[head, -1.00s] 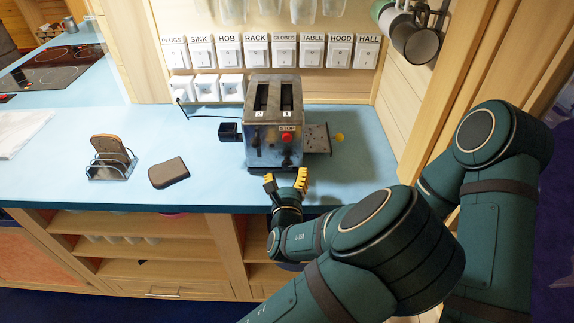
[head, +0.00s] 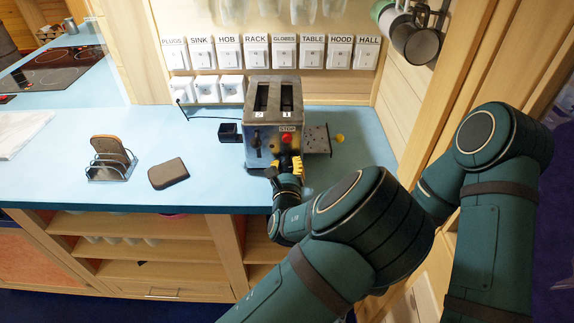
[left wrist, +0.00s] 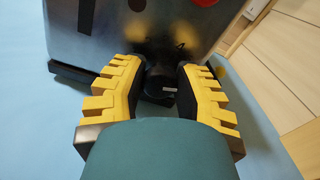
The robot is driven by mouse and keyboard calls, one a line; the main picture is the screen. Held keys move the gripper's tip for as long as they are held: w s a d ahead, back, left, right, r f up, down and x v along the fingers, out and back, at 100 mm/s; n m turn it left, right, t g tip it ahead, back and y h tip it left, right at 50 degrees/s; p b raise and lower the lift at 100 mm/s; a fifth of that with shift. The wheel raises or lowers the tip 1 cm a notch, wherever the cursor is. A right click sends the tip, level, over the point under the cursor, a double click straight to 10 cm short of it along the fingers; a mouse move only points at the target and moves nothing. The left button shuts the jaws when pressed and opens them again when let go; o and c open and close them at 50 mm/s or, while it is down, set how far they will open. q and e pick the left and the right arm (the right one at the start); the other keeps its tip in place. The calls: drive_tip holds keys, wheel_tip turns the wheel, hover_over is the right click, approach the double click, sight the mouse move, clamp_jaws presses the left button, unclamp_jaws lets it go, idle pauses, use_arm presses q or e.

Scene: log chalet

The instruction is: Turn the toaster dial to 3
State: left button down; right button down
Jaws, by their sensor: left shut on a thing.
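The metal toaster (head: 262,150) stands on the blue counter, with two slots on top marked 2 and 1 and a red STOP button (head: 287,139) on its front. Its front face also fills the top of the left wrist view (left wrist: 100,45). My left gripper (head: 286,168) is at the lower front of the toaster. In the left wrist view its yellow-padded fingers (left wrist: 160,82) are shut around the black dial (left wrist: 160,90), one on each side. Small marks show on the face above the dial; I cannot read its setting. In the head view the gripper hides the dial.
A toast rack (head: 110,170) holding bread and a dark slice (head: 169,173) lie to the left on the blue counter (head: 60,175). Labelled switches (head: 285,52) line the wall behind.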

use_arm(q)
drive_tip(key=shift+n, duration=0.3)
drive_tip(key=n+b, duration=0.1)
drive_tip(key=n, duration=0.3)
drive_tip(key=shift+b, duration=0.3)
drive_tip(key=n+b, duration=0.1)
drive_tip(key=n, duration=0.3)
drive_tip(key=shift+a+f+n, duration=0.1)
drive_tip(key=shift+n, duration=0.3)
drive_tip(key=n+b, duration=0.2)
drive_tip(key=n, duration=0.2)
drive_tip(key=shift+n+b, duration=0.9)
drive_tip(key=shift+n, duration=1.3)
drive_tip(key=c, duration=0.6)
unclamp_jaws()
drive_tip(key=shift+c, duration=0.2)
